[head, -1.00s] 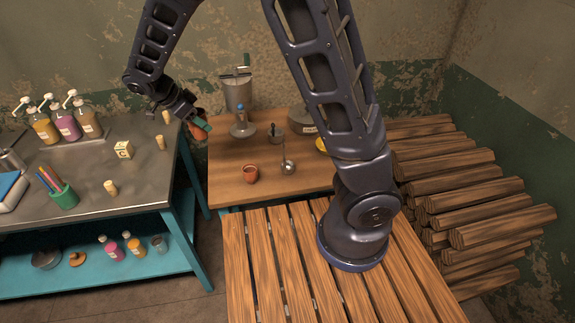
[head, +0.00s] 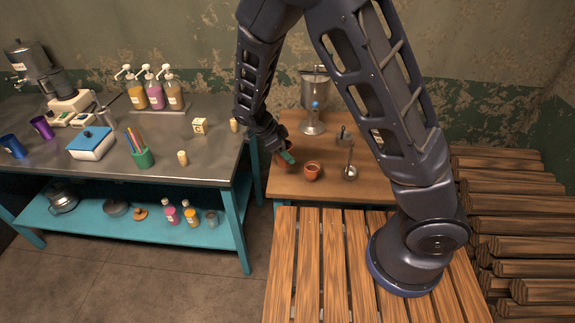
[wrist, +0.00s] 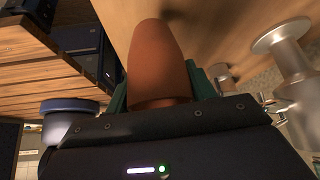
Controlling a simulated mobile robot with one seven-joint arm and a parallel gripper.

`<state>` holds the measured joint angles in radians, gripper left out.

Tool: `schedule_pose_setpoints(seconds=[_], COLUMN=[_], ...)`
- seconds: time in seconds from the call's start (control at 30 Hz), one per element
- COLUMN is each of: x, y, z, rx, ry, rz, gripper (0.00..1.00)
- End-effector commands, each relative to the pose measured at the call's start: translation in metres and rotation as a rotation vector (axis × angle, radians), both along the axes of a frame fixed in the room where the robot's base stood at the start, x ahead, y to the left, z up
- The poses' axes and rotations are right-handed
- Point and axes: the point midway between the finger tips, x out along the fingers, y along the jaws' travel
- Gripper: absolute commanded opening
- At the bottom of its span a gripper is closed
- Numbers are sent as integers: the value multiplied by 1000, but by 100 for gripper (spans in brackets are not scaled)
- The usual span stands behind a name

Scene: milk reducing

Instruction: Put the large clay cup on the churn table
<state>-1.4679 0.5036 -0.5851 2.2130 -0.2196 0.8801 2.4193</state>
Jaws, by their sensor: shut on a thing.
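The large clay cup (wrist: 160,62) is orange-brown and fills the middle of the wrist view between my green fingertips. In the head view only a small part of the clay cup (head: 291,144) shows beside my gripper (head: 286,154). My gripper is shut on it. The churn table (head: 290,186) is brown wood and also shows behind the cup in the wrist view (wrist: 225,25). The cup is over the left part of this table; I cannot tell whether it touches the top.
A smaller clay cup (head: 312,172) stands just right of my gripper, with a ladle (head: 350,172) beyond it. A metal churn (head: 314,90) stands at the back. The grey worktable (head: 215,165) is left. Stacked logs (head: 520,215) are right. Slatted wood (head: 305,260) lies in front.

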Motion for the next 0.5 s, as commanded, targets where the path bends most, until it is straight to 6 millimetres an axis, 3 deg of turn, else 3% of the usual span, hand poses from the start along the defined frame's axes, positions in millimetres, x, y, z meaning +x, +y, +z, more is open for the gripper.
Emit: schedule_pose_setpoints(seconds=[0.1,0.5], x=[0,0], y=[0,0], z=[-17,-47], rx=[-2,-2], ry=[1,0], rz=[0,-1], gripper=[31,31])
